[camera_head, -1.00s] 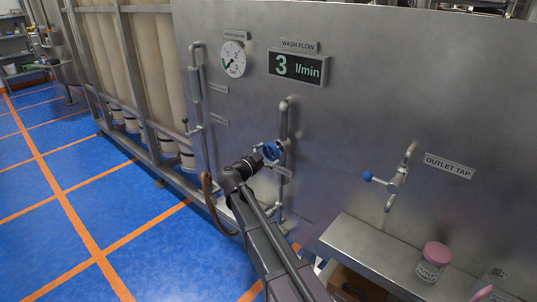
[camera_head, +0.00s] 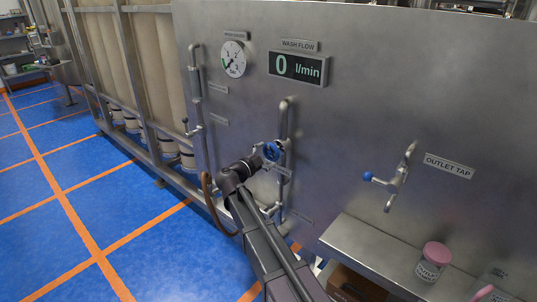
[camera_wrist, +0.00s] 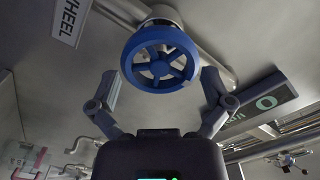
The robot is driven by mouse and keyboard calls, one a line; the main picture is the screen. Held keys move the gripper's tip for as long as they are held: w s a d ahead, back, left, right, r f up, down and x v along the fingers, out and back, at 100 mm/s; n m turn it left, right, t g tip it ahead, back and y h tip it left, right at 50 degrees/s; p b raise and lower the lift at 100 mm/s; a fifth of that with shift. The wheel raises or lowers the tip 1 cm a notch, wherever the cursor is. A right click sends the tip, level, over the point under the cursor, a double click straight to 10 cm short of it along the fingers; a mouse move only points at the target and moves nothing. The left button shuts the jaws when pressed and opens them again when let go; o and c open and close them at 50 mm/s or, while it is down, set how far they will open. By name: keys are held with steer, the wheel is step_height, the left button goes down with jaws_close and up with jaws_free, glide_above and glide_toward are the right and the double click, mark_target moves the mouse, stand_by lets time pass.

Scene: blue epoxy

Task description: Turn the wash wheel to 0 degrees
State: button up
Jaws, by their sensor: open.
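The wash wheel is a blue spoked handwheel (camera_wrist: 160,57) on a metal pipe. In the wrist view it sits at the top centre, ahead of my gripper (camera_wrist: 160,92). The two fingers stand apart below and to either side of its rim, with nothing between their tips. In the head view the wheel (camera_head: 271,151) is on the vertical pipe at the end of my arm, partly hidden by my gripper (camera_head: 258,160). The wash flow display (camera_head: 298,68) above reads 0 l/min. A label ending in "WHEEL" (camera_wrist: 70,20) shows in the wrist view.
A round gauge (camera_head: 233,60) is on the panel, upper left. The outlet tap (camera_head: 385,179) with a blue knob is to the right. A metal shelf (camera_head: 365,250) below it holds a pink-lidded jar (camera_head: 433,262). The blue floor (camera_head: 60,240) at left is clear.

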steer(key=shift+v, duration=2.55)
steer(key=shift+s+a, duration=0.1)
steer(key=shift+s, duration=0.1)
steer(key=v, duration=1.1)
steer(key=shift+s+a, duration=0.2)
steer(key=shift+s, duration=0.05)
